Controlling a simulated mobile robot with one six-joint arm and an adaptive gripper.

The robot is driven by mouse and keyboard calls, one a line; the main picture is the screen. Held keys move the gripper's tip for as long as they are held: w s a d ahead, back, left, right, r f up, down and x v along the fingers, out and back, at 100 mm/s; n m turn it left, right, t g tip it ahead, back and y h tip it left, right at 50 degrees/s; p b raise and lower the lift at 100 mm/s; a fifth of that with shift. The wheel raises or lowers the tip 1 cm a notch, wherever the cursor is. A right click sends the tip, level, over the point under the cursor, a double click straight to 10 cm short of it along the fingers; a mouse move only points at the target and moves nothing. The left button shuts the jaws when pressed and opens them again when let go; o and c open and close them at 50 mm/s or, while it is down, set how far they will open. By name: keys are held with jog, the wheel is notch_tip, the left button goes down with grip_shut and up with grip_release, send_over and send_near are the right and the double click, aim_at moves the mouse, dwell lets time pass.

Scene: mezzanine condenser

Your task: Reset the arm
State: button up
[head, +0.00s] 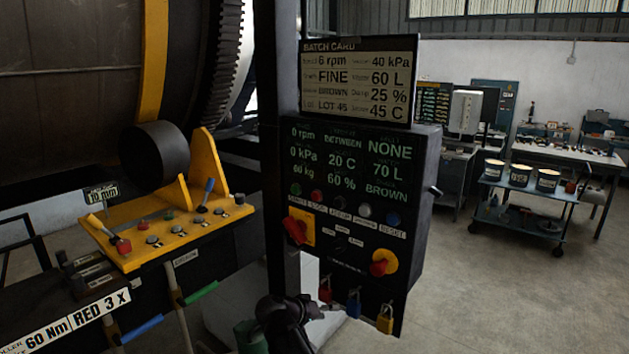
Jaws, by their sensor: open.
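My gripper (284,312) is a dark shape at the bottom middle of the head view, with pale parts of my arm beside it. It is open, and I see nothing held in it. It appears in front of the lower left part of a black control box (415,215), overlapping it in the picture. I cannot tell the gap between them. Part of my arm hides the box's lower left corner.
The box carries a batch card (357,82), a lit display, buttons, red switches and hanging padlocks (385,319). A yellow control panel (165,238) with levers stands left, below a large drum. A cart (518,190) with tubs stands right. Open floor lies at right front.

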jog(key=s+d+f+g+y+b, duration=0.1)
jog(key=s+d+f+g+y, duration=0.6)
jog(key=s+d, duration=0.6)
jog(key=shift+s+d+f+y, duration=0.35)
jog(key=shift+s+f+y, duration=0.4)
jog(key=shift+f+y, duration=0.8)
jog(key=shift+f, duration=0.1)
